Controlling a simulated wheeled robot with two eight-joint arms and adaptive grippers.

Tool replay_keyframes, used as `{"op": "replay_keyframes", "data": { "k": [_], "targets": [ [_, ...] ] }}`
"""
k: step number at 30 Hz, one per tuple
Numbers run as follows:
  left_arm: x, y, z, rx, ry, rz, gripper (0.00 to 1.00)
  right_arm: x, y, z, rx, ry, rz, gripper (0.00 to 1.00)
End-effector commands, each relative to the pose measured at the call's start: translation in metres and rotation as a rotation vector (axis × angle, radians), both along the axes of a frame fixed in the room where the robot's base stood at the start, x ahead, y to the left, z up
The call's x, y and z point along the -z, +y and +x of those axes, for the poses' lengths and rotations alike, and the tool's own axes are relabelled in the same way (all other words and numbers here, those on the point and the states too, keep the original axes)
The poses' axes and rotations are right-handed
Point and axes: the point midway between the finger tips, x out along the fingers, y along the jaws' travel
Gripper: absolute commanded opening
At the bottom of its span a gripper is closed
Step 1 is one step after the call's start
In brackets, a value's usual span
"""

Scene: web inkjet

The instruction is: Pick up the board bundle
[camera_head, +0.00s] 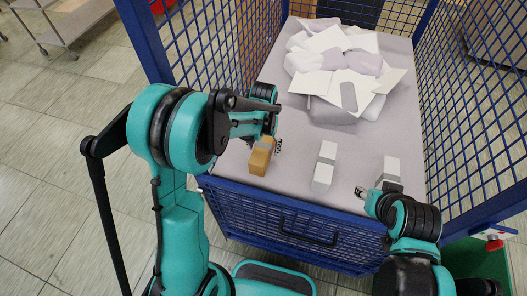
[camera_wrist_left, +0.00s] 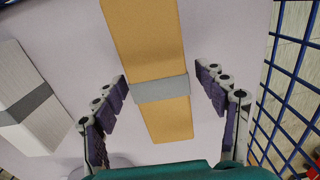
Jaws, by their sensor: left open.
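A tan board bundle (camera_head: 260,158) with a grey band lies near the front left of the grey surface in the blue mesh cart. My left gripper (camera_head: 264,134) is over it. In the left wrist view, the tan bundle (camera_wrist_left: 160,112) runs between the open fingers of my left gripper (camera_wrist_left: 163,80), with a gap on each side. My right gripper (camera_head: 372,192) is at the front right, close to a white bundle with a dark band (camera_head: 391,168). Its fingers are too small and partly hidden to read.
Another white bundle with a grey band (camera_head: 325,168) lies in the middle of the front row; it also shows in the left wrist view (camera_wrist_left: 30,98). A heap of white and pale packets (camera_head: 345,65) fills the back. Blue mesh walls (camera_head: 205,45) flank the surface.

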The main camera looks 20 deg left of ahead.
Motion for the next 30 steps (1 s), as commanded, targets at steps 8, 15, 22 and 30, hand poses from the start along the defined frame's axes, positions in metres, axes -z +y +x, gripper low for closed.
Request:
{"op": "replay_keyframes", "data": {
  "k": [8,15,22,30],
  "targets": [
    [0.008,0.0,0.0,0.0,0.0,0.0,0.72,0.001,0.0,0.0,0.0,0.0,0.0,0.4],
    [0.008,0.0,0.0,0.0,0.0,0.0,0.22,0.001,0.0,0.0,0.0,0.0,0.0,0.4],
    [0.008,0.0,0.0,0.0,0.0,0.0,0.07,0.001,0.0,0.0,0.0,0.0,0.0,0.4],
    [-0.004,0.0,0.0,0.0,0.0,0.0,0.07,-0.002,0.0,0.0,0.0,0.0,0.0,0.4]
  ]
}}
